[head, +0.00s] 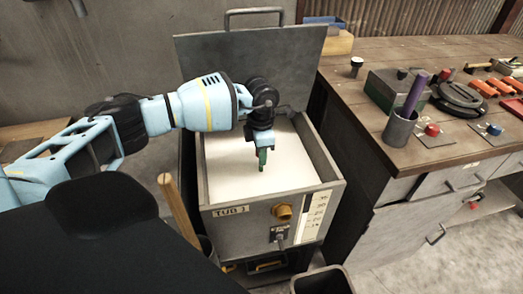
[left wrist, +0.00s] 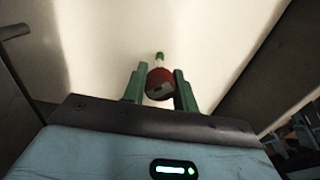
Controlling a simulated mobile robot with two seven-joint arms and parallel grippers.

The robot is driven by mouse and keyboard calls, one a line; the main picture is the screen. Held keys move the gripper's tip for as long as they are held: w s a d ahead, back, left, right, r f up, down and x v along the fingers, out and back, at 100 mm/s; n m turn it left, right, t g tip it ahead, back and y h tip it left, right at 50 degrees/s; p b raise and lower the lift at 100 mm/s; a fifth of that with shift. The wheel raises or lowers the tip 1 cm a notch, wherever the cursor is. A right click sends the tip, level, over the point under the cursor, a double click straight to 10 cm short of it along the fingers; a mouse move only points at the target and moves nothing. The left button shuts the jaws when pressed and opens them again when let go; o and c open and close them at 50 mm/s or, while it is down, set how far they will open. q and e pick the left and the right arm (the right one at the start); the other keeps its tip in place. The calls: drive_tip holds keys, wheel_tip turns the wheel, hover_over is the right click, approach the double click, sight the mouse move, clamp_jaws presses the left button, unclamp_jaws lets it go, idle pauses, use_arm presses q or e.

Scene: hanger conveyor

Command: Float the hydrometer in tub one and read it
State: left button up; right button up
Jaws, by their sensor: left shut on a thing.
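Tub one (head: 210,196) is a grey metal box labelled TUB 1, with its lid (head: 200,60) standing open at the back. Pale, nearly white liquid (head: 225,165) fills it. My left gripper (head: 262,163) reaches over the tub with its green fingers pointing down. In the left wrist view my left gripper (left wrist: 160,92) is shut on the hydrometer (left wrist: 160,83), whose red bulb and pale, green-tipped end show between the fingers against the liquid. I cannot tell whether it touches the liquid. In the head view the hydrometer is hidden by the fingers. My right gripper is out of view.
A bench (head: 440,160) at the right holds a grey cup (head: 399,128) with a purple rod, and several tools. An open bin (head: 322,279) stands in front.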

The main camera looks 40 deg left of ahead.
use_arm(q)
drive_tip(key=o, duration=1.8)
drive_tip(key=shift+r, duration=0.1)
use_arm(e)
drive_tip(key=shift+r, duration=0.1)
use_arm(q)
drive_tip(key=shift+r+p, duration=2.2)
drive_tip(key=shift+r, duration=2.25)
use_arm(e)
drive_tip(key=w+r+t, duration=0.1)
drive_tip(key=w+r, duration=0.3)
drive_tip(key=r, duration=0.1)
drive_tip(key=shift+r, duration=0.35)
use_arm(q)
drive_tip(key=shift+f, duration=0.1)
